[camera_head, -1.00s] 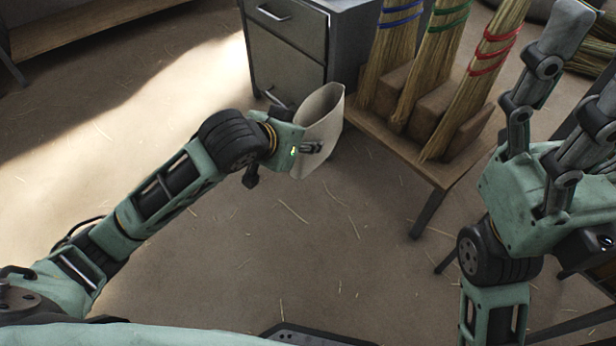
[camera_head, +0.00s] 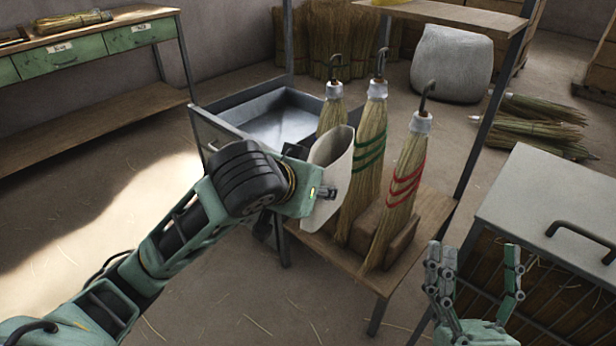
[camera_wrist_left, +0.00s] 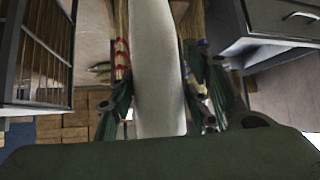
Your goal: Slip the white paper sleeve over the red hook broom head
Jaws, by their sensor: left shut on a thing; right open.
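The white paper sleeve (camera_head: 331,160) is held upright, its open mouth upward, by my left gripper (camera_head: 325,193), which is shut on its wall. In the left wrist view the sleeve (camera_wrist_left: 155,75) stands between the fingers. The red-banded broom head (camera_head: 404,180) stands on a low wooden bench, its bare metal hook pointing up from a pale bound neck. It is to the right of the sleeve, apart from it; the green-banded broom head (camera_head: 368,150) stands between them in the picture. My right gripper (camera_head: 476,258) is open and empty at the lower right.
Another broom head (camera_head: 333,110) stands behind the sleeve, partly hidden. The bench (camera_head: 432,208) has wooden blocks. A grey metal tray (camera_head: 275,120) is behind my left wrist. A grey-topped crate (camera_head: 555,200) stands at right. Floor at front is open.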

